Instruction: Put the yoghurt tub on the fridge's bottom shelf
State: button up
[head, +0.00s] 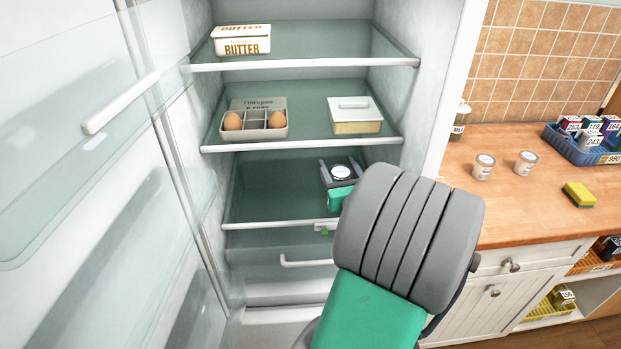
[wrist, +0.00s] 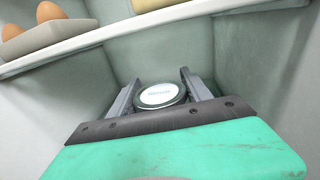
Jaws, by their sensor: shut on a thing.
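The yoghurt tub (head: 341,171) shows as a round white lid with a dark rim between my gripper's fingers. My gripper (head: 340,168) is shut on it, inside the fridge over the bottom shelf (head: 265,190). In the wrist view the tub's lid (wrist: 160,94) lies between the two fingers of my gripper (wrist: 158,88). The tub's sides are hidden, and I cannot tell whether it touches the shelf. The rest of the bottom shelf looks empty.
The middle shelf (head: 300,142) just above holds an egg box (head: 254,119) and a lidded dish (head: 355,115). A butter box (head: 241,40) is on the top shelf. The fridge door (head: 70,140) stands open at left. A drawer (head: 280,270) is below.

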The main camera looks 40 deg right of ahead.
jog(key=w+f, duration=0.2)
jog(key=w, duration=0.1)
jog(key=w+d+f, duration=0.1)
jog(key=w+f, duration=0.2)
jog(key=w+d+f, duration=0.1)
jog(key=w+f, duration=0.1)
jog(key=w, duration=0.1)
jog(key=shift+w+f+b, duration=0.15)
jog(key=shift+f+b, duration=0.2)
jog(key=shift+w+f+b, duration=0.2)
jog(key=shift+f+b, duration=0.25)
jog(key=shift+f, duration=1.3)
jog(key=shift+f, duration=0.2)
jog(key=o, duration=1.5)
